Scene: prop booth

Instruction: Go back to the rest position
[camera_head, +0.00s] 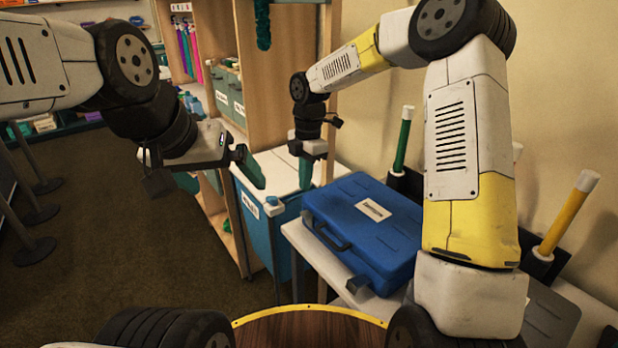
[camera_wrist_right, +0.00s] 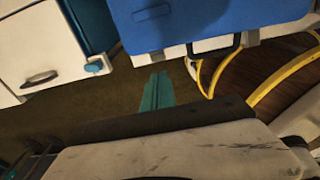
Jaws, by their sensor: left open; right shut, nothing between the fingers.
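My left gripper (camera_head: 254,168) is at the left of the head view, with its green fingers apart and nothing between them. It hangs in the air in front of the white-topped cabinet. My right gripper (camera_head: 306,172) is farther back, pointing down near the blue case, with its green fingers together. In the right wrist view its closed fingers (camera_wrist_right: 157,92) show above the dark floor, with nothing between them. My right arm arches over the blue case from the right side of the head view.
A blue case (camera_head: 385,212) lies on a light table (camera_head: 300,238). A cabinet with a white top (camera_head: 275,172) stands left of it. Green (camera_head: 403,138) and yellow (camera_head: 568,215) tubes stand behind and right. Dark posts (camera_head: 35,250) stand at far left. The carpet (camera_head: 130,240) is clear.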

